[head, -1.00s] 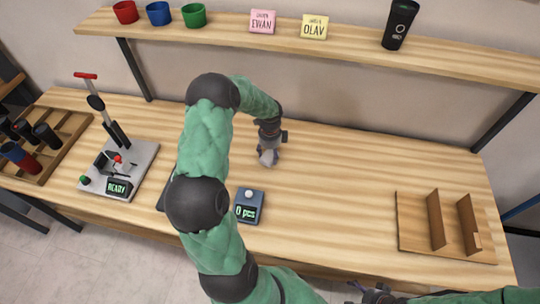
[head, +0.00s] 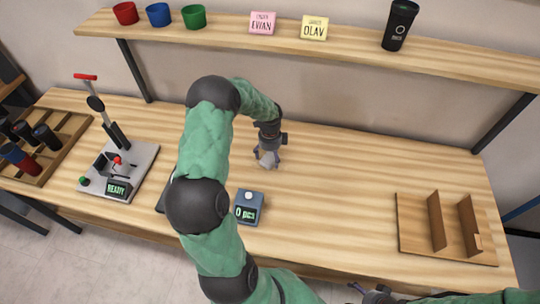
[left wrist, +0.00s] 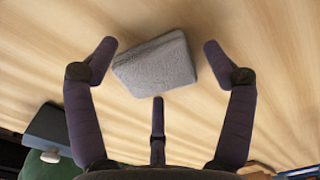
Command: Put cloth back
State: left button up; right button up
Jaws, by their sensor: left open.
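The grey folded cloth (left wrist: 155,63) lies on the wooden table in the left wrist view, between and just beyond my spread fingers. My left gripper (head: 267,162) is open low over the middle of the table. In the left wrist view its open fingers (left wrist: 160,70) stand around the cloth, with visible gaps. In the head view the cloth is largely hidden by the gripper. My right gripper (head: 372,295) is at the bottom edge, too small and cut off to read.
A counter box reading "0 pcs" (head: 248,208) stands near the front edge. A fixture reading READY (head: 125,172) and a tumbler rack (head: 62,150) are at left. A wooden divider stand (head: 415,235) is at right. The shelf (head: 225,30) holds cups, notes and a black tumbler. The table's centre right is clear.

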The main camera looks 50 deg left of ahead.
aim_at(270, 156)
pick_arm(q)
notch_tip(270, 156, up, 12)
jog(key=p, duration=0.3)
dwell(0.3)
